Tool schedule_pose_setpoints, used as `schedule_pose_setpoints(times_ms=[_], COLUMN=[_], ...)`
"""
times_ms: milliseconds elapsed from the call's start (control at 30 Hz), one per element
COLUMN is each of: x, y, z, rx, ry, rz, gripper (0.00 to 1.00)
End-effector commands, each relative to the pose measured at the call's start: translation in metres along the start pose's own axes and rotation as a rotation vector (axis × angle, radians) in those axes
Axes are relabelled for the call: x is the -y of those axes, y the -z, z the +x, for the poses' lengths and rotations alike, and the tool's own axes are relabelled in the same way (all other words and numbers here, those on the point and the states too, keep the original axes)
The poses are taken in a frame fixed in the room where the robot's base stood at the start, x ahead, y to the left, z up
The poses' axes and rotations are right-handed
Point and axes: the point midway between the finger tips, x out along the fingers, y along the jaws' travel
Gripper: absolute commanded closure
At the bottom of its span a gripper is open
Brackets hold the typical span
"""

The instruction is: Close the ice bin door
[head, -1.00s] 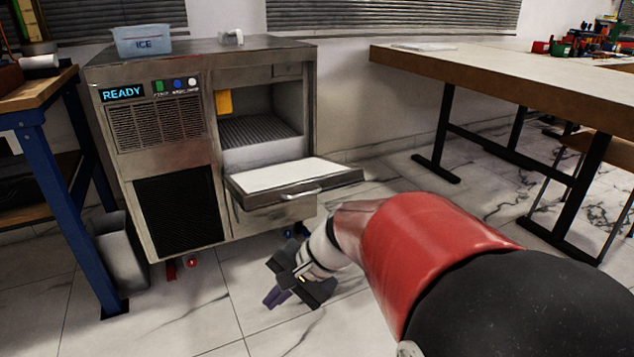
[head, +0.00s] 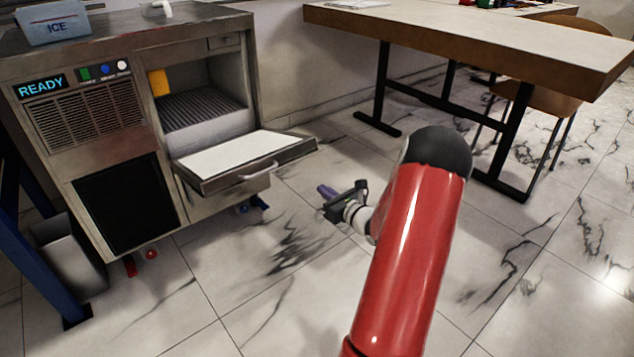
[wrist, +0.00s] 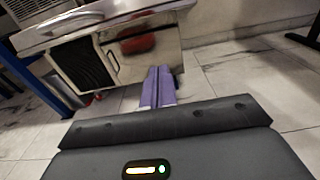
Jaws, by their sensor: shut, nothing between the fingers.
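The ice bin door (head: 222,156) on the ice machine hangs open, folded down and roughly level, its white inner face up. Its handle (head: 258,171) is on the front edge. The bin opening (head: 200,105) above it is uncovered. My gripper (head: 322,189) is to the right of the door and lower, apart from it, with its purple fingers together and empty. In the wrist view the fingers (wrist: 158,85) point toward the machine, with the door's edge (wrist: 100,22) and handle (wrist: 120,25) above and to the left.
The ice machine (head: 95,130) carries a blue ICE tub (head: 55,25). A grey bin (head: 68,255) stands beside it near a blue bench leg (head: 40,270). A wooden-edged table (head: 480,38) and a chair (head: 545,95) stand to the right. The tiled floor before the machine is clear.

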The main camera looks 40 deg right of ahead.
Motion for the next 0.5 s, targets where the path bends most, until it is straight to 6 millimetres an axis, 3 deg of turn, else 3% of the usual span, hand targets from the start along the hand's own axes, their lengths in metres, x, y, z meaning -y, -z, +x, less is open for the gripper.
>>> schedule_pose_setpoints(times_ms=[400, 500], x=[-0.003, -0.002], y=[0.001, -0.020], z=[0.088, 0.089], rx=[-0.001, 0.001], ry=[-0.005, -0.003], rz=[0.000, -0.004], gripper=[1.00, 1.00])
